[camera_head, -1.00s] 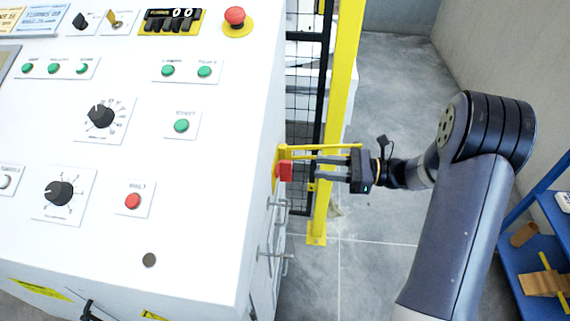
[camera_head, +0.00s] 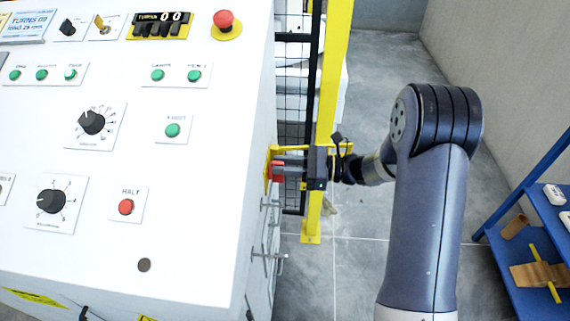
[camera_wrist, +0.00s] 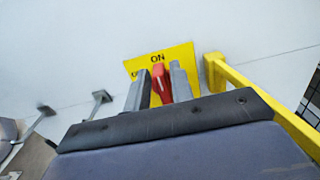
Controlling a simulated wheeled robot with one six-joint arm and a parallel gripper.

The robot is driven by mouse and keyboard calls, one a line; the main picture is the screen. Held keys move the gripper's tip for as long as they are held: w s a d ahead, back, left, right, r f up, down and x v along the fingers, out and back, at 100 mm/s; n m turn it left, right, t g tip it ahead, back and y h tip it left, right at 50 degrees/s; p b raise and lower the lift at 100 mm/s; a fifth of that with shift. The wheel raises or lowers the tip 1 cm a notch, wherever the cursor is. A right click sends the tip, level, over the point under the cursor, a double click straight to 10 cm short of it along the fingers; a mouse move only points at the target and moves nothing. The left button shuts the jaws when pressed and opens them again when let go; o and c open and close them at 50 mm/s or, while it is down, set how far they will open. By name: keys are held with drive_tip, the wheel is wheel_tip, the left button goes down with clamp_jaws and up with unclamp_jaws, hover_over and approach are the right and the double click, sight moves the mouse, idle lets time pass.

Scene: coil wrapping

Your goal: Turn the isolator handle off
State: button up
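The isolator's red handle (camera_wrist: 162,84) sits on a yellow plate (camera_wrist: 186,55) on the cabinet side, marked "ON" at the top with partly hidden lettering at the left. The handle is about upright in the wrist view, pointing to "ON". My gripper (camera_wrist: 160,80) is open, with one grey finger on each side of the handle. A narrow gap shows at the left finger; the right one looks very close, and contact there is unclear. In the head view, my gripper (camera_head: 290,168) reaches the cabinet side from the right, and the red handle (camera_head: 276,170) is partly covered.
A yellow bar (camera_wrist: 262,92) juts out from the cabinet right of the plate, close to my gripper. Metal handles (camera_head: 268,255) stick out lower on the cabinet side. A yellow post (camera_head: 327,100) and mesh fence stand behind. A blue shelf (camera_head: 510,265) is at the right.

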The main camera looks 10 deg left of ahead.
clamp_jaws()
